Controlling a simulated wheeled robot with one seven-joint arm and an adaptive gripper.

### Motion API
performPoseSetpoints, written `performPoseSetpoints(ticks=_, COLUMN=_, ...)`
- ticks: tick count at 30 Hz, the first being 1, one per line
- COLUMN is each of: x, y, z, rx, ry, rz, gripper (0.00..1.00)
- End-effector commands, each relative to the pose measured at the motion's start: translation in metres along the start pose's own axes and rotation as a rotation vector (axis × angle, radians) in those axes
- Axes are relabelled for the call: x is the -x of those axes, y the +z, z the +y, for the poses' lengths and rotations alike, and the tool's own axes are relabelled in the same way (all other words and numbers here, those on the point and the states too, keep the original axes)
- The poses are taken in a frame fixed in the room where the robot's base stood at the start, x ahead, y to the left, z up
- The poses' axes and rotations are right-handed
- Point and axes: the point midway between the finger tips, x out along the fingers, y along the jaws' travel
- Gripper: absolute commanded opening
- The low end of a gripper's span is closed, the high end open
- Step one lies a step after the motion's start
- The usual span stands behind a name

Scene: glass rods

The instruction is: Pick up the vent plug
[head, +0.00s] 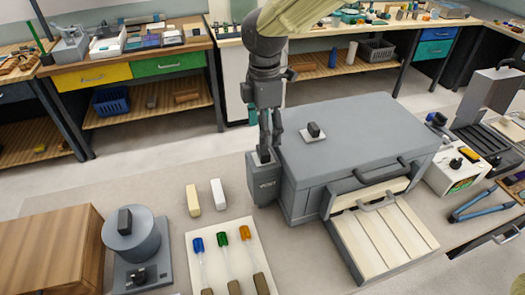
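A small dark knob on a pale square plate (314,131) sits on top of the grey cabinet (365,125); it looks like the vent plug. My gripper (269,146) points down just left of it, over a small grey labelled box (264,184) that stands against the cabinet's left side. A dark piece with a pale edge shows at the box's top, right under my fingertips. I cannot tell whether my fingers touch it or hold it.
The cabinet's front drawer (385,232) is pulled out. A pale board (222,262) with blue, green and orange-tipped rods lies in front. Two small blocks (206,198), a grey round device (131,238) and a wooden box (45,250) stand left. A white device (455,172) stands right.

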Motion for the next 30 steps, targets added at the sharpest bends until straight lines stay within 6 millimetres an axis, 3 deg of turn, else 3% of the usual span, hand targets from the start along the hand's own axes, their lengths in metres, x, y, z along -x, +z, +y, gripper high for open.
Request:
performPoseSetpoints(ticks=11, x=-0.027, y=-0.002, z=-0.001, rx=0.002, ry=-0.003, rz=-0.001, gripper=0.68)
performPoseSetpoints(ticks=21, x=-0.066, y=-0.004, z=-0.002, rx=0.003, ry=-0.001, rz=-0.002, gripper=0.68)
performPoseSetpoints(ticks=30, x=-0.070, y=-0.004, z=-0.002, rx=0.002, ry=0.001, rz=0.000, gripper=0.68)
